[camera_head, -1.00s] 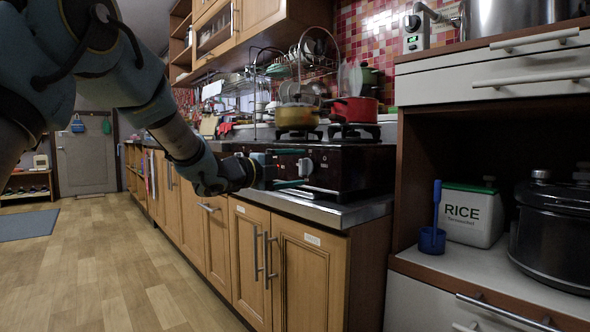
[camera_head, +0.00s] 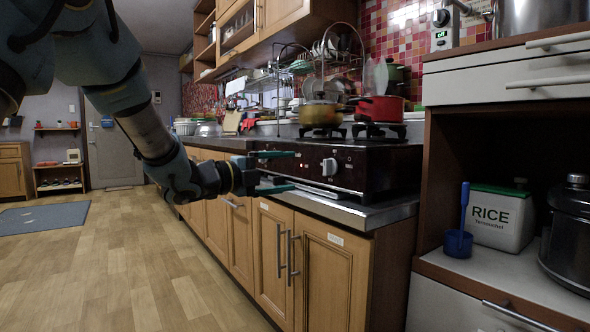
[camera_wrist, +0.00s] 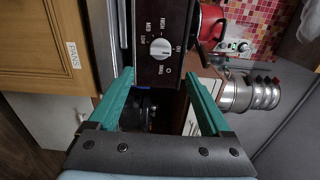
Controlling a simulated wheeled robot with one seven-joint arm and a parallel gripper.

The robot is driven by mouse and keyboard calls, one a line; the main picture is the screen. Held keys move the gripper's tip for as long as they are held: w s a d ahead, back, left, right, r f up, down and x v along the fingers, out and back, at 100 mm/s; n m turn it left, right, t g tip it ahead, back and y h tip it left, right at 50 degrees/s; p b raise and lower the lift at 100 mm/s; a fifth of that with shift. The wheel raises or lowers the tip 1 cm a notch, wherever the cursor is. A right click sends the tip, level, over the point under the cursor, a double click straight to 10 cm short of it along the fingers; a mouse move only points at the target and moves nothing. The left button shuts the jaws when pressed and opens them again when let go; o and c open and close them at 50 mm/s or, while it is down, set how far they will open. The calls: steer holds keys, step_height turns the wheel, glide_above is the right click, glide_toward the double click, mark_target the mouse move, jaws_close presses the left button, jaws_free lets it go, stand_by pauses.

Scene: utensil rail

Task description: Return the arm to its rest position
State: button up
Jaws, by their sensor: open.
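My gripper (camera_head: 275,171) is in front of the stove, left of its knob, with its two green fingers apart and nothing between them in the head view. In the wrist view my gripper (camera_wrist: 160,95) also shows open, the fingers spread on either side below the stove's knob (camera_wrist: 160,48). My arm reaches in from the upper left of the head view. The stove (camera_head: 360,168) has a dark front with a pale knob (camera_head: 329,167) and a small red light beside it. The gap between the fingertips and the stove front is hard to judge.
A yellow pot (camera_head: 320,115) and a red pot (camera_head: 381,108) stand on the burners. Wooden cabinets (camera_head: 333,272) run below the counter. A rice container (camera_head: 499,217), a blue cup (camera_head: 458,243) and a dark cooker (camera_head: 572,235) stand at right.

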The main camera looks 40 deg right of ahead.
stand_by(0.5)
steer(key=w+a+f+n+t+y, duration=0.45)
steer(key=w+a+n+t, duration=0.35)
steer(key=w+a+n, duration=0.25)
steer(key=w+a+f+n+t+y, duration=0.1)
steer(key=w+a+f+n+y, duration=0.3)
steer(key=a, duration=0.4)
steer(key=w+a+f+n+t+y, duration=0.1)
steer(key=a+f+n+y, duration=0.3)
steer(key=a, duration=0.4)
steer(key=s+a+f+n+g+y, duration=0.1)
steer(key=s+a+f+n+y, duration=0.15)
steer(key=a+f+n, duration=0.35)
steer(key=s+a+f+n+g+y, duration=0.1)
steer(key=s+a+n, duration=0.25)
steer(key=a, duration=0.45)
steer(key=s+a+f+n+g+y+p, duration=0.1)
steer(key=s+a+f+n+g, duration=0.1)
steer(key=s+a+n+g, duration=0.3)
steer(key=s+a+f+n+y, duration=0.1)
steer(key=s+a+f+n, duration=0.2)
steer(key=s, duration=0.5)
step_height(320, 180, up, 38)
steer(key=p, duration=3.8)
steer(key=shift+w+d, duration=0.2)
steer(key=shift+d, duration=0.1)
